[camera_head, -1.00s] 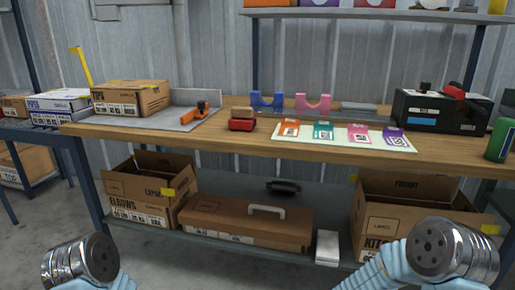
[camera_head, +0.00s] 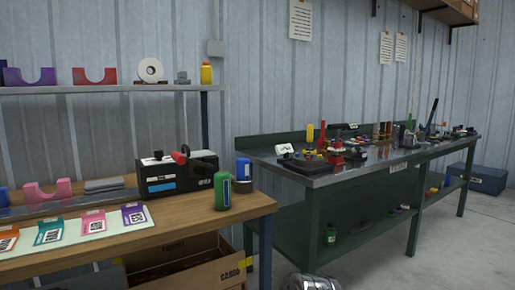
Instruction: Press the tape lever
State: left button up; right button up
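A black tape machine (camera_head: 177,178) with a blue label on its front stands at the right part of the wooden bench. A lever with a red knob (camera_head: 180,157) sits on its top and sticks up. A small black and white part is on the top left of the machine. Neither gripper shows in the head view. Only a round metal piece of my arm shows at the bottom edge, well below the bench and apart from the machine.
Green (camera_head: 222,191) and blue (camera_head: 243,170) cans stand right of the machine on the wooden bench (camera_head: 255,203). Colored label cards (camera_head: 93,222) lie to its left. A green workbench (camera_head: 335,180) with many tools stands at right.

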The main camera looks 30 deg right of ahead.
aim_at(180, 159)
jog(key=i+l+z, duration=0.1)
jog(key=l+z, duration=0.2)
jog(key=l+u, duration=0.2)
jog(key=l, duration=0.35)
jog(key=l+u, duration=0.25)
jog(key=l, duration=0.3)
jog(key=l+u, duration=0.2)
jog(key=l, duration=0.35)
jog(key=l+u, duration=0.25)
jog(key=l, duration=0.25)
jog(key=k+l+u, duration=0.2)
jog(key=l, duration=0.3)
